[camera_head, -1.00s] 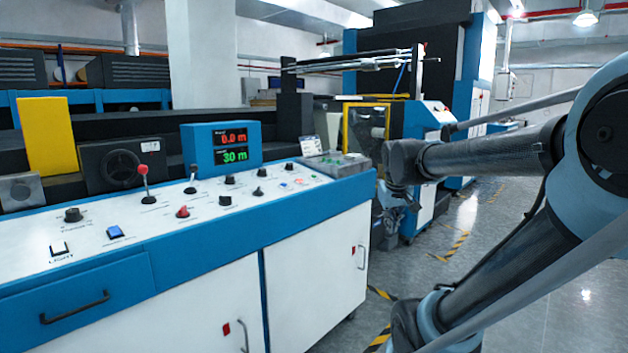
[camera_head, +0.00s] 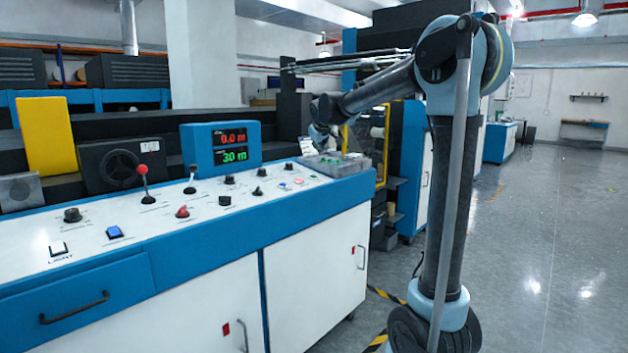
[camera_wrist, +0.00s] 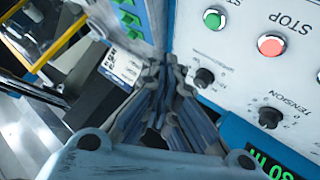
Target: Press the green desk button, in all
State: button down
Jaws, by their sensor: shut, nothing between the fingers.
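The green desk button (camera_wrist: 213,19) is a round green cap in a metal ring on the white panel, near the top of the wrist view. The red STOP button (camera_wrist: 271,45) sits to its right. My gripper (camera_wrist: 160,72) is shut and empty, with its fingertips left of and below the green button in that view, apart from it. In the head view my gripper (camera_head: 322,140) is over the far right end of the desk (camera_head: 160,245). The green button is too small there to make out surely.
Black knobs (camera_wrist: 203,78) and the TENSION knob (camera_wrist: 270,117) stand up from the panel. A grey box with green parts (camera_wrist: 130,20) lies beside the buttons. The digital display (camera_head: 221,148) stands at the desk's back. Open floor (camera_head: 560,220) lies to the right.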

aim_at(313, 176)
jog(key=shift+w+a+r, duration=0.2)
jog(key=shift+w+a, duration=0.25)
jog(key=shift+a, duration=0.2)
jog(key=shift+w+a+f, duration=0.15)
jog(key=shift+a+f, duration=0.05)
jog(key=shift+f, duration=1.25)
jog(key=shift+w+a+f, duration=0.15)
jog(key=shift+w+f, duration=0.05)
jog(key=shift+f, duration=1.25)
jog(key=shift+w+a+f, duration=0.15)
jog(key=shift+a+f, duration=0.05)
jog(key=shift+f, duration=1.25)
